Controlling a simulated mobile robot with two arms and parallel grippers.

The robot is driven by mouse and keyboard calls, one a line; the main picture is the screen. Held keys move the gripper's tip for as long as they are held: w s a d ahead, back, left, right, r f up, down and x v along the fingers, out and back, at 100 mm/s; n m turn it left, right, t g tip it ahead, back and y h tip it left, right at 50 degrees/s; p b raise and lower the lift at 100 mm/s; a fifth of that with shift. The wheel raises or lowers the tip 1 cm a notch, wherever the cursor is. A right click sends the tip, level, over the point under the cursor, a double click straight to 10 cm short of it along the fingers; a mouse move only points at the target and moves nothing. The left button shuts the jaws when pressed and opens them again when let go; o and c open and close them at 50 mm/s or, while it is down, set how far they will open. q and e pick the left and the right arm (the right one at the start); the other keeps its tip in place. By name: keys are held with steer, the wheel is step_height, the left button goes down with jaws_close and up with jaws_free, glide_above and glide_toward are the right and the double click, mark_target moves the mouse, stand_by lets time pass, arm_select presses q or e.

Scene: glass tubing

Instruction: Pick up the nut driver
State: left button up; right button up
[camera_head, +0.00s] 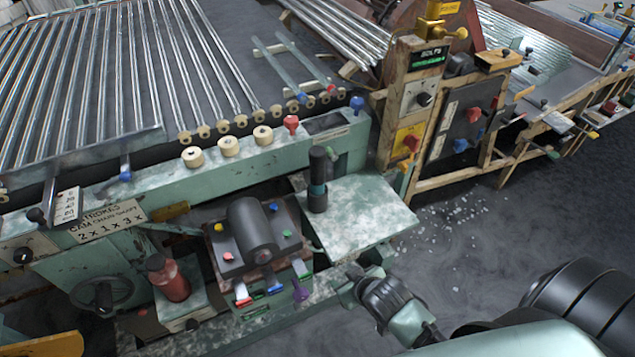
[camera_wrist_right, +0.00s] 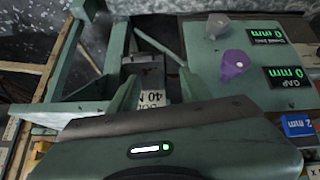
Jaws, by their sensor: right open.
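A dark upright tool with a teal band (camera_head: 317,190) stands on the pale green plate (camera_head: 362,222). It may be the nut driver, but I cannot tell for sure. My left gripper is not in the head view.
A block with a dark roller (camera_head: 250,230) and coloured knobs stands left of my right gripper. A red bottle (camera_head: 173,282) stands farther left. In the wrist view a green panel with a purple knob (camera_wrist_right: 234,65) is close on the right. Grey floor (camera_head: 490,250) lies open to the right.

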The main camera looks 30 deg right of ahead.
mark_target(323, 169)
steer(key=w+d+r+t, duration=0.1)
steer(key=w+r, duration=0.2)
steer(key=w+d+r+t, duration=0.1)
steer(key=w+r+t, duration=0.1)
steer(key=w+r, duration=0.1)
steer(key=w+d+r+t+b, duration=0.1)
steer(key=w+r+t, duration=0.1)
steer(key=w+r, duration=0.1)
steer(key=shift+w+d+y, duration=0.2)
steer(key=shift+w+y, duration=0.2)
steer(key=shift+w, duration=0.25)
steer(key=w+r+t+y, duration=0.1)
steer(key=w+r, duration=0.1)
steer(key=r, duration=0.1)
steer(key=w+d+r+n+t+y, duration=0.1)
steer(key=w+r+t, duration=0.1)
steer(key=r, duration=0.1)
steer(key=w+d+r+t+y, duration=0.1)
steer(key=r+y, duration=0.1)
steer(key=r, duration=0.1)
steer(key=shift+w+d+n+t, duration=0.15)
steer(key=shift+w+n+t, duration=0.25)
steer(key=shift+w+r, duration=0.15)
steer(key=shift+w, duration=0.1)
steer(key=x, duration=0.7)
steer(key=shift+a+p, duration=0.35)
steer(key=shift+a, duration=0.05)
jaws_close()
